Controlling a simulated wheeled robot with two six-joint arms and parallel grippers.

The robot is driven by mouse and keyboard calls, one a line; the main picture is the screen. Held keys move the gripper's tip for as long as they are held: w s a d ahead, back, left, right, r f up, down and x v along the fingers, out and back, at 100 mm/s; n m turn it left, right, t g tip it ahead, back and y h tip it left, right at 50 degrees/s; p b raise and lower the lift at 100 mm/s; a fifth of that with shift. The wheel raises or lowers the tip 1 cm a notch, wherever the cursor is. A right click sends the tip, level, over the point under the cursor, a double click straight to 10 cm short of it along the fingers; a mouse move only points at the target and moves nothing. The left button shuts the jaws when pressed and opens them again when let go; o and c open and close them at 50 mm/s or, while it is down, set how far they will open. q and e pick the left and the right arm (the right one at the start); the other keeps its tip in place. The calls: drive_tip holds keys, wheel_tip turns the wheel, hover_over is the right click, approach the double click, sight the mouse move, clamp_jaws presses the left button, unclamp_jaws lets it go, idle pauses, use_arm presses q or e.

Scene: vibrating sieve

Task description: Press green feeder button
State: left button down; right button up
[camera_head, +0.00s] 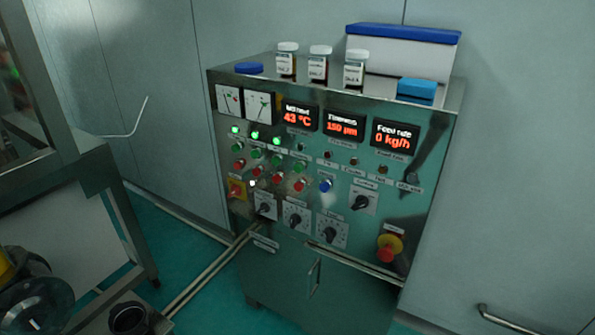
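The control cabinet (300,270) stands in the middle of the camera_head view, its sloped panel facing me. A row of green buttons runs across the panel's left half; the rightmost green button (299,167) sits above a red button (299,185). The labels are too small to read, so I cannot tell for certain which green button is the feeder's. Three green lamps (255,134) above the row are lit; the lamp position to their right looks dark. The feed rate display (395,136) reads 0 kg/h. Neither of my grippers is in view.
A blue button (325,185), rotary knobs (330,233) and a red emergency stop (387,251) share the panel. Bottles (320,64) and a blue-lidded box (400,52) stand on top. A metal frame (125,230) is at left. Green floor shows between frame and cabinet.

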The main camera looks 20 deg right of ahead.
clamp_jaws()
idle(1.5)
